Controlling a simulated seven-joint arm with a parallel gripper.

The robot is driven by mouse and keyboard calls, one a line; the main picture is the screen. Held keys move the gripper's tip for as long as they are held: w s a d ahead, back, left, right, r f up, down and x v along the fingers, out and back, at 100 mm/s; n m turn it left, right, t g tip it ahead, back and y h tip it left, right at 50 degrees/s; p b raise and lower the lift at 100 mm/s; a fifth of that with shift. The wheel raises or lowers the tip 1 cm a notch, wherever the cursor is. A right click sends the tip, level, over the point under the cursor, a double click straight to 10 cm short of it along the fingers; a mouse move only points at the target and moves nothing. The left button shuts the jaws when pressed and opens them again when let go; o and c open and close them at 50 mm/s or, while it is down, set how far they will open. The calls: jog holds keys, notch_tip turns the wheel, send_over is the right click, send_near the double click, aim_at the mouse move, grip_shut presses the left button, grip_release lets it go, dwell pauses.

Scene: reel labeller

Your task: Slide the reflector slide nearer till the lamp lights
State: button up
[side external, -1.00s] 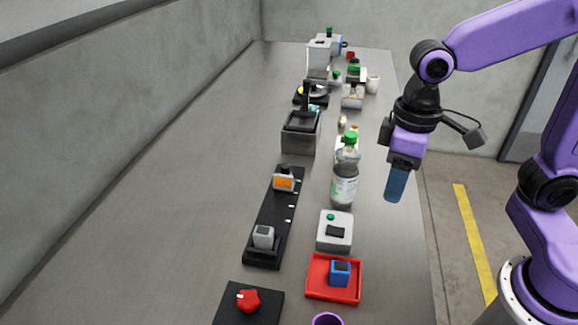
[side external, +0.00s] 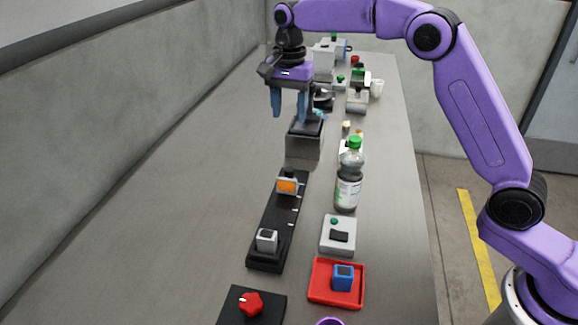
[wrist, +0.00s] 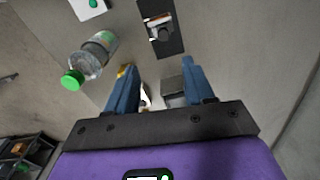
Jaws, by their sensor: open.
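The slide with the orange face (side external: 288,185), which looks like the reflector slide, sits near the far end of a black rail (side external: 272,222) with white marks. A grey block (side external: 267,239) stands at the rail's near end. In the wrist view the slide (wrist: 160,27) shows at the top, ahead of my fingers. My gripper (side external: 289,113) is open and empty, pointing down, above and beyond the slide and apart from it. A white box (side external: 338,236) right of the rail has a small green dome; I cannot tell if this is the lamp or whether it is lit.
A clear bottle with a green cap (side external: 348,180) stands right of the rail. A grey box (side external: 302,145) stands behind it, near my fingers. A red tray (side external: 336,294) with a blue block and a black plate with a red knob (side external: 250,303) are nearer. The table left of the rail is clear.

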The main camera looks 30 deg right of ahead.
jog(key=w, duration=0.1)
send_near(289, 170)
jog(key=shift+m, duration=0.4)
notch_tip(289, 170, down, 9)
jog(key=shift+w+d, duration=0.1)
jog(key=shift+w, duration=0.05)
grip_shut()
